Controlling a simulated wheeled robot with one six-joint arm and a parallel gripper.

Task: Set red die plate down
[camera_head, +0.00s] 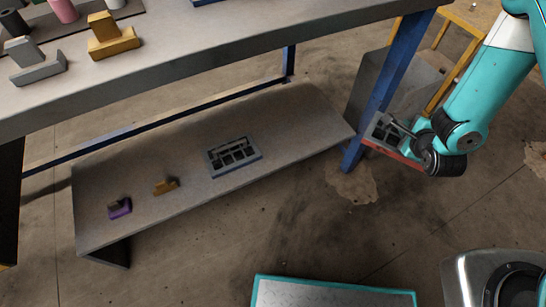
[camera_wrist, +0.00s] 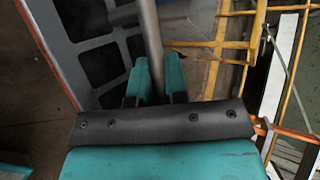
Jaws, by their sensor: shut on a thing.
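The red die plate (camera_head: 395,152) has a red edge and a grey face with dark pockets. In the head view it hangs tilted beside the blue table leg, at the right end of the lower shelf. In the wrist view the die plate (camera_wrist: 62,48) fills the upper left, steeply tilted. My gripper (camera_head: 412,131) is shut on the plate's grey bar handle. In the wrist view the teal fingers of my gripper (camera_wrist: 158,78) stand on both sides of that bar. My gripper hides part of the plate in the head view.
The low grey shelf (camera_head: 300,115) bears a blue-edged die plate (camera_head: 245,165), a yellow block (camera_head: 165,187) and a purple block (camera_head: 120,209). Bare room shows on its right part. The workbench (camera_head: 200,55) overhangs it. The blue leg (camera_head: 395,75) and a grey cabinet (camera_head: 370,80) stand close to the held plate.

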